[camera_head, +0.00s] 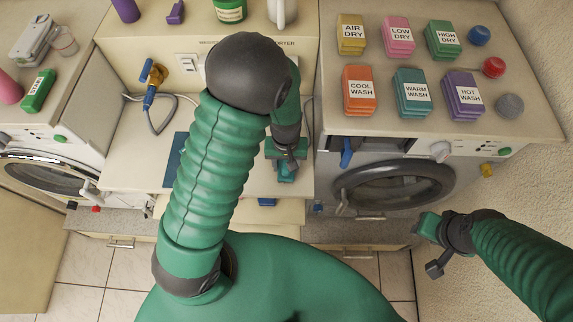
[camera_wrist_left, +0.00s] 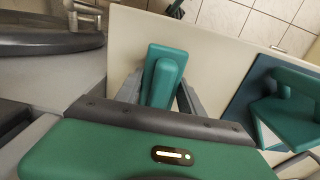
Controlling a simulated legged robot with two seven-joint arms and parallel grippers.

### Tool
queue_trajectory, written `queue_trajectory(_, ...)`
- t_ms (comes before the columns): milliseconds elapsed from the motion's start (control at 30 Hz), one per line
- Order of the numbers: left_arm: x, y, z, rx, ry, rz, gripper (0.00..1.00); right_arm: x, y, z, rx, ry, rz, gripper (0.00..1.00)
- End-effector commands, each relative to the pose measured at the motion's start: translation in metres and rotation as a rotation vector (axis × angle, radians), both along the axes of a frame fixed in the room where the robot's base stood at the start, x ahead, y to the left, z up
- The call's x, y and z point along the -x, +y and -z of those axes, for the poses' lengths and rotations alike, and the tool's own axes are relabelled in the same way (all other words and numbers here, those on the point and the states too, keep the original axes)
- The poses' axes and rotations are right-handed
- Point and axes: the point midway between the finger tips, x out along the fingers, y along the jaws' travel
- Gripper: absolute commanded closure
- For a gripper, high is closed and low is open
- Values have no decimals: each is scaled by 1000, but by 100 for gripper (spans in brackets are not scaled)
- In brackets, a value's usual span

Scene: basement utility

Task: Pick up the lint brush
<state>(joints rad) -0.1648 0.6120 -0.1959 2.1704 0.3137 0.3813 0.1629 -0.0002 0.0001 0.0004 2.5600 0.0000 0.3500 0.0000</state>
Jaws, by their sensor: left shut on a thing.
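The lint brush (camera_wrist_left: 163,78) is a teal block-shaped piece between the grey fingers of my left gripper in the left wrist view. In the head view my left gripper (camera_head: 286,168) is over the pale work surface between the two washing machines, with the teal brush (camera_head: 288,173) at its tip. My left gripper is shut on it; the fingers hide part of it. I cannot tell whether the brush touches the surface.
A dark teal flat panel (camera_head: 174,160) lies left of the brush, partly behind my left arm. A teal handled object (camera_wrist_left: 288,108) shows at the right of the left wrist view. Several labelled boxes (camera_head: 411,92) stand on the right machine's top. A blue-and-brass valve (camera_head: 151,85) is at the back left.

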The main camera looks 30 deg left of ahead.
Motion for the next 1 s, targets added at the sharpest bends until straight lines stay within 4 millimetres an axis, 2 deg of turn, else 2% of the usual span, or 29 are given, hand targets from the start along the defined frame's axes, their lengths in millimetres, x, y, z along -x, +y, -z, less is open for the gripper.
queue_trajectory(33, 2, -1, 1, -3, 5, 0, 84, 0, 0, 1, 0, 0, 0, 64)
queue_trajectory(167, 2, -2, 2, -5, 7, 0, 99, 0, 0, 1, 0, 0, 0, 64)
queue_trajectory(467, 2, -2, -1, -3, 6, 1, 99, 0, 0, 1, 0, 0, 1, 64)
queue_trajectory(633, 1, -1, -17, -2, 2, 3, 99, 0, 0, 0, 0, 0, 0, 64)
queue_trajectory(767, 1, -1, -38, -3, -1, 2, 99, 0, 0, 0, 0, 0, 0, 64)
queue_trajectory(1000, 45, -42, -40, -2, 4, 8, 99, 0, 0, 3, 0, 0, 0, 64)
